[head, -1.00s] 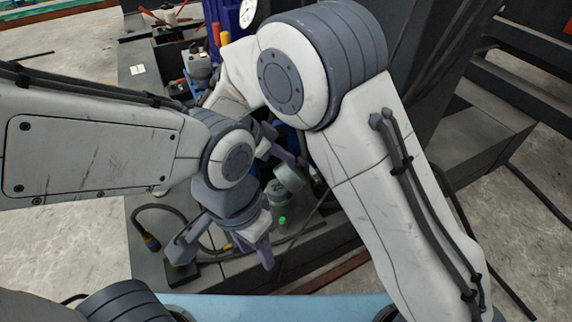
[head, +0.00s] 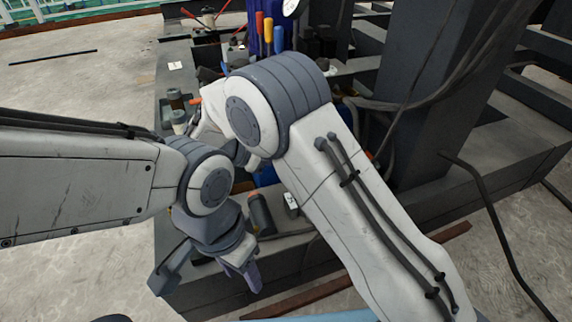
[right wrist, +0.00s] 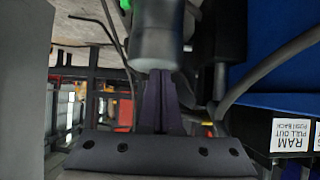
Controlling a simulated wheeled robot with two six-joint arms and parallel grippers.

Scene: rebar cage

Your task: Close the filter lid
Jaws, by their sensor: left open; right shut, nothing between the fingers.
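I cannot make out the filter lid for certain in either view. A grey cylinder (right wrist: 155,35) hangs in the upper middle of the right wrist view, with a small bright green part (right wrist: 126,5) beside its top. My right gripper (right wrist: 160,78) is shut and empty. Its fingertips appear just below the cylinder's end; whether they touch it I cannot tell. In the head view my right arm hides that gripper and much of the blue equipment (head: 268,176). My left gripper (head: 204,276) is open and empty, low at the bench's front edge.
A dark cylinder with an orange end (head: 261,213) and a small white-faced item (head: 291,202) are near my left gripper. Screwdrivers (head: 268,33) stand at the back. A thick dark post (head: 425,100) rises at right with hanging cables.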

